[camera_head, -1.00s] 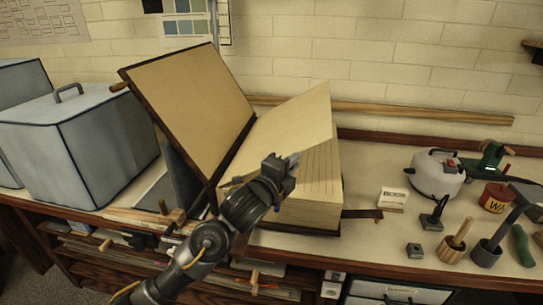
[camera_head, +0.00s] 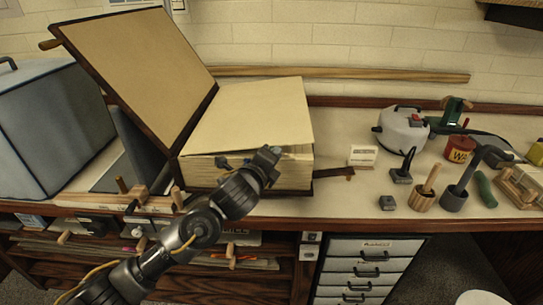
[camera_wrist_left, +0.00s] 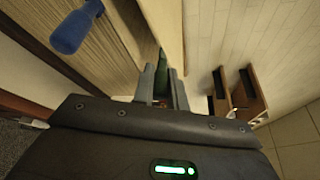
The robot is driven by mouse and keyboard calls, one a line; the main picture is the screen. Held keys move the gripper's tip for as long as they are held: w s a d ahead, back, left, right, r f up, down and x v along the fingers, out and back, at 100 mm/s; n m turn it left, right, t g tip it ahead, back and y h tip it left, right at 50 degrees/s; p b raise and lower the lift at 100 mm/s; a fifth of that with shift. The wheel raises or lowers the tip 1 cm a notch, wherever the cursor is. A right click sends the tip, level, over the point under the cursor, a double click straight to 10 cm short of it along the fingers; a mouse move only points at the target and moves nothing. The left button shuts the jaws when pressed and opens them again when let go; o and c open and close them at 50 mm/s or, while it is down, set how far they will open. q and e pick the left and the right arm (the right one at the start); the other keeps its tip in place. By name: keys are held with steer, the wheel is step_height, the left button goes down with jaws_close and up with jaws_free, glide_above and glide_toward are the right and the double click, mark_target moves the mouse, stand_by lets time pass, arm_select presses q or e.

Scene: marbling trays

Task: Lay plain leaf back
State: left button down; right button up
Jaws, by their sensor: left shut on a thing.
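The large book (camera_head: 250,172) lies open on the bench in the head view, with its dark-edged cover (camera_head: 140,60) leaning back to the left. The plain cream leaf (camera_head: 255,115) lies over the thick page block, its near right corner slightly raised. My left gripper (camera_head: 268,155) is at the front edge of the book, shut on the leaf's near edge. In the wrist view its fingers (camera_wrist_left: 162,85) point along the pale leaf (camera_wrist_left: 163,25), beside the page block (camera_wrist_left: 75,75); the pinched part is hard to see. My right gripper is not in view.
A grey box (camera_head: 55,125) stands left of the book. A white pot (camera_head: 403,130), red tin (camera_head: 460,148), wooden cup (camera_head: 423,200) and dark mallet (camera_head: 455,197) stand to the right. A small blue-ended piece (camera_head: 222,162) shows at the book's front.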

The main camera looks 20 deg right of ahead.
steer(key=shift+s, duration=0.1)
arm_select(q)
steer(key=c, duration=1.4)
jaws_free()
steer(key=shift+w, duration=0.1)
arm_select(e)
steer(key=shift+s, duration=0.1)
arm_select(q)
steer(key=shift+s+a, duration=0.35)
steer(key=shift+s, duration=0.15)
steer(key=b+v, duration=0.1)
steer(key=v, duration=0.8)
steer(key=shift+s+a, duration=0.2)
steer(key=shift+s, duration=0.05)
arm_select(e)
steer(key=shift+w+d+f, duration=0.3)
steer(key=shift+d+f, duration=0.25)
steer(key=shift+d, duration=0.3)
arm_select(q)
steer(key=shift+r, duration=0.1)
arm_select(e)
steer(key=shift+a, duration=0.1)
